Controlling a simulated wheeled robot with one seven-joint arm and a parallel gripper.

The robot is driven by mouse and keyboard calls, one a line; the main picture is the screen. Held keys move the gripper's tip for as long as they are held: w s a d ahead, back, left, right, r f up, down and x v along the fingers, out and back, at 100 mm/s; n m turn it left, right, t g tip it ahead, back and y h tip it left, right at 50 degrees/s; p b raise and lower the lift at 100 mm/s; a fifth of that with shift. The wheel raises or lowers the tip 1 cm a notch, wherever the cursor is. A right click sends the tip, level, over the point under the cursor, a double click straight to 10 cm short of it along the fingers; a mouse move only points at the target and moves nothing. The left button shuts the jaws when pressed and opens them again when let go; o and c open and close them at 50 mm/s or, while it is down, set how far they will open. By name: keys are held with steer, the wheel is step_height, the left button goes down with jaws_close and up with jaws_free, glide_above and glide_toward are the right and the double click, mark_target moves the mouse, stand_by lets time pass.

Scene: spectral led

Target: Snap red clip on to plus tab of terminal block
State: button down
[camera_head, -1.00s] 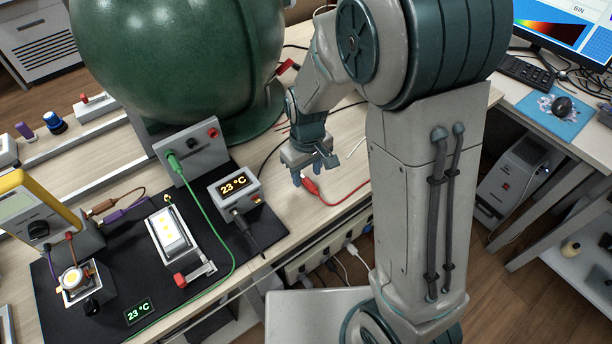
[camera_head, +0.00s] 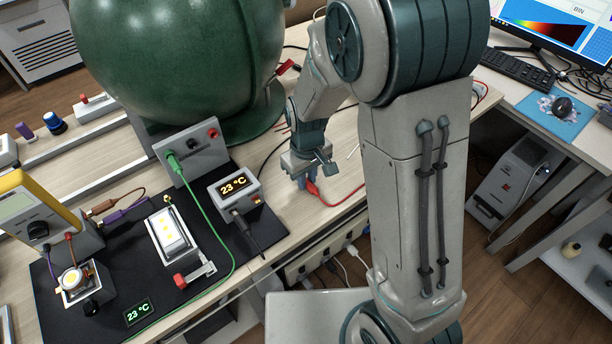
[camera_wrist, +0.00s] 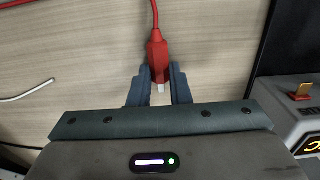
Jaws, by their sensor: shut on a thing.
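My gripper (camera_head: 304,182) is shut on the red clip (camera_head: 313,188) above the light wood table, right of the black mat. In the wrist view my gripper's two blue-grey fingers (camera_wrist: 160,78) pinch the red clip (camera_wrist: 158,55). Its metal tip points toward the gripper's body and its red cable leads away. I cannot tell for sure which part is the terminal block. A white unit with lit yellow spots (camera_head: 172,232) and a red-ended bracket stands on the mat. A grey box with a 23 °C display (camera_head: 234,190) bears a copper-coloured tab (camera_wrist: 302,91).
A large green sphere (camera_head: 175,60) stands behind my gripper. A grey panel box (camera_head: 192,150) with a green plug and a red socket is at the mat's back. Green and black cables cross the black mat (camera_head: 125,240). Bare table lies around my gripper.

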steer(key=shift+r, duration=0.15)
steer(key=shift+r+p, duration=1.3)
steer(key=shift+r, duration=0.35)
steer(key=c, duration=2.1)
jaws_free()
jaws_close()
steer(key=shift+s, duration=0.15)
steer(key=s+a, duration=0.2)
steer(key=s, duration=0.3)
steer(key=s+a, duration=0.2)
steer(key=s, duration=0.3)
steer(key=s+a, duration=0.1)
steer(key=s, duration=0.4)
steer(key=shift+s+a+r, duration=0.1)
steer(key=shift+a+r, duration=0.1)
steer(key=shift+a, duration=0.2)
